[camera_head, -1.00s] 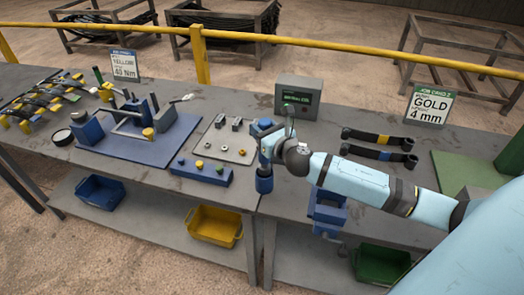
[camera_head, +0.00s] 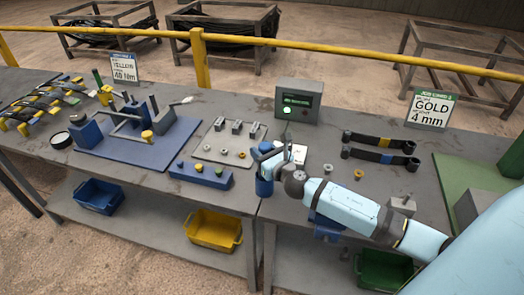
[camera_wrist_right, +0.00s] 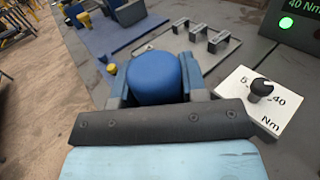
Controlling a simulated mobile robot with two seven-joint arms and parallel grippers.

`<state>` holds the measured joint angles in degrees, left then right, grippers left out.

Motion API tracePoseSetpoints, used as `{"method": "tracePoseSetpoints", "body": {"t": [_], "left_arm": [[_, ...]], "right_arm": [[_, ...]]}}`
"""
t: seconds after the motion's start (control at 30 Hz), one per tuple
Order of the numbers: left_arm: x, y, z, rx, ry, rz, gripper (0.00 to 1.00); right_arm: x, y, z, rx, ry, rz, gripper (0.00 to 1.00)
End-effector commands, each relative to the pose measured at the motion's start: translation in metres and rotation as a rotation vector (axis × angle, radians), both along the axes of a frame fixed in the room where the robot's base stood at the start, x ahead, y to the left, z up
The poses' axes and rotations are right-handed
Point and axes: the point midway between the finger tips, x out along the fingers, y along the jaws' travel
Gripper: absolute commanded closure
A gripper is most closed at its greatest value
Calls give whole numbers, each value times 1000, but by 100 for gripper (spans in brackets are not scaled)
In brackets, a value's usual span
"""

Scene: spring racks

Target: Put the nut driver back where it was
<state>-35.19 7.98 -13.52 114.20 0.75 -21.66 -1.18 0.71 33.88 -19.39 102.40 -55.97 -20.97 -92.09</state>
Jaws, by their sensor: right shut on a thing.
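My right gripper (camera_head: 268,160) is shut on a blue cylindrical tool (camera_head: 264,185), which looks like the nut driver. The tool hangs upright at the front edge of the grey bench, just right of the blue block. In the right wrist view its round blue top (camera_wrist_right: 155,76) sits between the two fingers; its lower end is hidden there. Its tip does not show clearly in the head view. My left gripper is not in view.
A control box (camera_head: 298,101) with a lit green light stands behind; a dial plate (camera_wrist_right: 262,100) is right of the gripper. A blue block (camera_head: 201,175) with knobs and a grey plate (camera_head: 222,144) with small parts lie left.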

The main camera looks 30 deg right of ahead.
Motion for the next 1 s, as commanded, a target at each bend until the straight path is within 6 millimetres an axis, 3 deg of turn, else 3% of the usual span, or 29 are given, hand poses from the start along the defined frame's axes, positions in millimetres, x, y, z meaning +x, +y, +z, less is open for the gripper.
{"method": "tracePoseSetpoints", "body": {"t": [0.07,0.1,0.2,0.57,1.0], "left_arm": [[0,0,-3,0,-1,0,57],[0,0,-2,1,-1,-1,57],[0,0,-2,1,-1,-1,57],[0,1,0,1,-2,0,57],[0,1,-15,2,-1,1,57]], "right_arm": [[0,0,-2,0,-3,0,99],[0,0,-2,0,0,0,52],[0,0,-2,0,0,0,35],[-4,0,0,-1,2,0,35],[-89,-3,-2,0,3,1,35]]}}
